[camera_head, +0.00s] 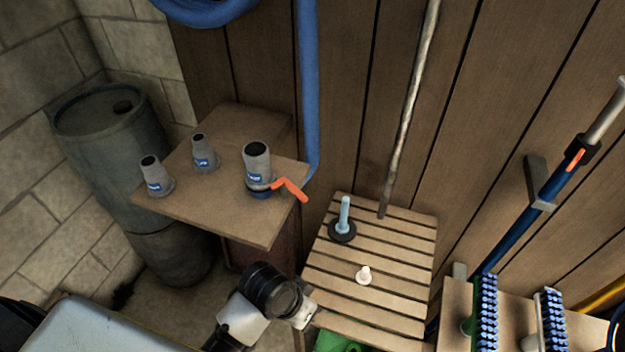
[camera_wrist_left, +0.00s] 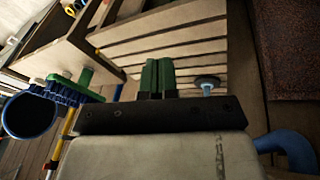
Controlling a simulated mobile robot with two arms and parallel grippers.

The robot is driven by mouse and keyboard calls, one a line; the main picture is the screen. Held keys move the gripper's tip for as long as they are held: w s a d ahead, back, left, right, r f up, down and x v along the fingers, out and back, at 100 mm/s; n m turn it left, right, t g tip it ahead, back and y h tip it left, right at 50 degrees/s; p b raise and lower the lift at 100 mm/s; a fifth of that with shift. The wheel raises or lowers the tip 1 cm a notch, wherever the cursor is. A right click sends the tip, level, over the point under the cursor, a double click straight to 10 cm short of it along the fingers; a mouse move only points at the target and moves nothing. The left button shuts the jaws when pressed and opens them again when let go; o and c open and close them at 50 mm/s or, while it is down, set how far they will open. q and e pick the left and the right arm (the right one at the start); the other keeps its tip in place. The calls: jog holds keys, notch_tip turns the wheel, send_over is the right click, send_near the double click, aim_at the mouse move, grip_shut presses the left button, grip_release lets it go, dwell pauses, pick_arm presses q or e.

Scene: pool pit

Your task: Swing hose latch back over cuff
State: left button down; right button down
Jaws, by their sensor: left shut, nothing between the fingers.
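A grey hose cuff (camera_head: 257,164) with a blue label and dark blue base stands upright near the right side of a brown wooden shelf. An orange-red latch (camera_head: 290,188) with a bent lever sticks out from its lower right side, pointing away from the cuff over the shelf's right edge. My left arm comes in at the bottom of the head view, below the shelf and apart from the latch; its fingertips are not clear there. In the left wrist view, the dark green fingers of my left gripper (camera_wrist_left: 158,76) are together and empty. My right gripper is not in view.
Two smaller grey fittings (camera_head: 156,177) (camera_head: 205,154) stand on the shelf's left. A blue hose (camera_head: 309,80) hangs behind its right edge. A slatted bench (camera_head: 408,241) at the right holds a light-blue-handled disc (camera_head: 343,228) and a white knob (camera_head: 365,275). Blue-bristled brushes (camera_head: 486,312) are beyond.

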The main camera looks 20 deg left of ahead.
pick_arm(q)
jog(key=w+d+r+m+g, duration=0.4)
jog(key=w+d+r+m, duration=0.25)
jog(key=w+d, duration=0.4)
jog(key=w+a+r+n+g+y, duration=0.1)
jog(key=w+a+r+n+y, duration=0.1)
jog(key=w+a+r, duration=0.3)
jog(key=w+a+r+n+g+y, duration=0.1)
jog(key=w+a+r, duration=0.4)
jog(key=w+r, duration=0.5)
notch_tip(320, 180, up, 5)
jog(key=n+y, duration=0.1)
jog(key=y, duration=0.1)
jog(key=shift+w+a+f+y, duration=0.15)
jog(key=shift+a+f+y, duration=0.05)
jog(key=shift+a+y, duration=0.15)
jog(key=s+a+f+p, duration=0.1)
jog(key=s+a+f, duration=0.3)
jog(key=f, duration=0.5)
jog(key=shift+s+f+p, duration=0.15)
jog(key=shift+s+p, duration=0.25)
jog(key=shift+s, duration=0.9)
